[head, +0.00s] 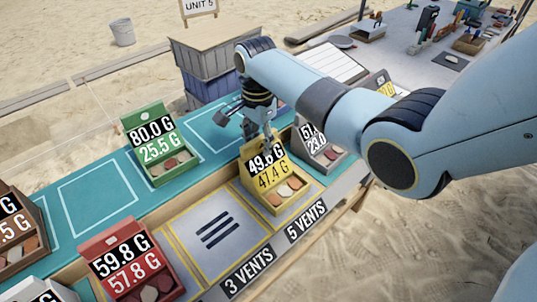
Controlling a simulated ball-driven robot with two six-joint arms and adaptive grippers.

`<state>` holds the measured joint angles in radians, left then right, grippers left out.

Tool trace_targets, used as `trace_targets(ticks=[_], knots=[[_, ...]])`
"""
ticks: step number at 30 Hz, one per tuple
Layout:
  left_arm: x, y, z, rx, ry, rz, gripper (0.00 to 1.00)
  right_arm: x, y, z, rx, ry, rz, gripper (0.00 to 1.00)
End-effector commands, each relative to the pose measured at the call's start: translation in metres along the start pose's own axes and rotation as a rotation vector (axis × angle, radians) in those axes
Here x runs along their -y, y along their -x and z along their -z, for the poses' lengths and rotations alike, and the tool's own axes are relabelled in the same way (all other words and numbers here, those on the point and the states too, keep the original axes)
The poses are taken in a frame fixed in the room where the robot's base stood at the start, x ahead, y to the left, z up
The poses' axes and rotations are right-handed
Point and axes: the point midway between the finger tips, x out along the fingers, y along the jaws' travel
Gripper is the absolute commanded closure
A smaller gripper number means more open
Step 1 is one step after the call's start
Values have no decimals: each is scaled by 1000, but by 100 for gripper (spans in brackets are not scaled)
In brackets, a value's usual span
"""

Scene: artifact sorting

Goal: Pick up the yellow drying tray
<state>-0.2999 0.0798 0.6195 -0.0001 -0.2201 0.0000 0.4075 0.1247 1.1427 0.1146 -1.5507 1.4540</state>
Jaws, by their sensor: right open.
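The yellow drying tray (284,191) stands on the yellow-lined square marked "5 VENTS" at the front of the table. Its raised back panel reads 49.6 G over 47.4 G, and several shards lie in its front part. My right gripper (257,137) is open, pointing down at the top edge of that back panel. Its fingers partly cover the upper edge; whether they touch it cannot be told. My left gripper is not in view.
A green tray (160,150) stands to the left, a red tray (125,262) at the front left, and a grey tray (324,152) close on the right. The "3 VENTS" square (200,210) is empty. Crates (210,70) stand behind the table.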

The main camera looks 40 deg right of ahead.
Motion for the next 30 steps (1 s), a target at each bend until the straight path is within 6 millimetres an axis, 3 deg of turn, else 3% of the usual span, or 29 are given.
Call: trace_targets(ticks=[3, 13, 30], knots=[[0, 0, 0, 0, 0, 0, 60, 0, 0, 0, 0, 0, 0, 58], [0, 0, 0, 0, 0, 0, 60, 0, 1, 0, 0, 0, 0, 100], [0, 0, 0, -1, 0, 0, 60, 1, 4, 0, 0, 1, 2, 100]])
